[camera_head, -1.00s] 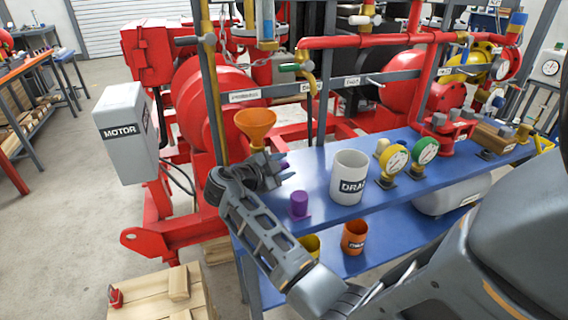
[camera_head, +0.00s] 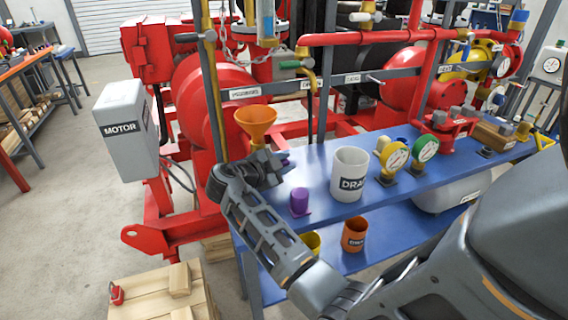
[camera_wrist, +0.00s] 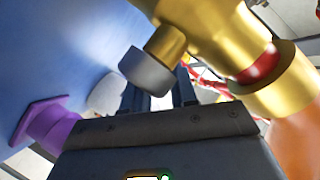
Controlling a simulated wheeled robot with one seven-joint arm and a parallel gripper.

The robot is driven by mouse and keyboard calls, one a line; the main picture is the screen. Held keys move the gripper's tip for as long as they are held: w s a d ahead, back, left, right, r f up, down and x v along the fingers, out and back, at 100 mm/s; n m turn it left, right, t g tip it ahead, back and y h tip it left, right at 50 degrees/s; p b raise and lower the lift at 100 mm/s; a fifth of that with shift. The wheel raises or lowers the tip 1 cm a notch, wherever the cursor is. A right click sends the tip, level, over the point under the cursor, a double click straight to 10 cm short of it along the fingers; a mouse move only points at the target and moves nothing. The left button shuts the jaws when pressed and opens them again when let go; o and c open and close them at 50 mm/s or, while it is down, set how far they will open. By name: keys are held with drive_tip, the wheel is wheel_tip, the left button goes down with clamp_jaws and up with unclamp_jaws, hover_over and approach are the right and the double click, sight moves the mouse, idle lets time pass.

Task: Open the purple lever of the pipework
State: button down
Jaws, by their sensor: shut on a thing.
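My gripper (camera_head: 281,163) is at the bench's left end, just below and right of the orange funnel. It also shows in the wrist view (camera_wrist: 160,92), its two fingers close to a brass valve body (camera_wrist: 205,35) with a grey round cap (camera_wrist: 147,72). A separate purple cylinder on a flat base (camera_head: 299,200) stands on the bench, and shows at lower left in the wrist view (camera_wrist: 45,128).
The orange funnel (camera_head: 256,120) is just above my gripper. A white drain cup (camera_head: 350,175), a yellow gauge (camera_head: 395,157) and a green gauge (camera_head: 424,147) stand on the blue bench (camera_head: 325,207). Red pipes and the grey motor box (camera_head: 127,132) are behind and left.

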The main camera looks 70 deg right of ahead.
drive_tip(key=shift+w+f+b, duration=0.1)
drive_tip(key=shift+b, duration=0.6)
drive_tip(key=shift+a+n+h+b, duration=0.1)
drive_tip(key=shift+n+h+b, duration=0.35)
drive_tip(key=shift+b, duration=0.8)
drive_tip(key=h+b, duration=0.1)
drive_tip(key=b, duration=0.1)
drive_tip(key=r+g+h+b, duration=0.1)
drive_tip(key=b, duration=0.2)
drive_tip(key=shift+w+a+r+n, duration=0.15)
drive_tip(key=shift+w+r+n, duration=0.1)
drive_tip(key=shift+n, duration=0.1)
drive_tip(key=shift+a+r+g+h+b, duration=0.1)
drive_tip(key=shift+r+g+h+b, duration=0.3)
drive_tip(key=shift+b, duration=0.3)
drive_tip(key=c, duration=1)
unclamp_jaws()
drive_tip(key=shift+b+v, duration=0.75)
drive_tip(key=shift+v, duration=3.2)
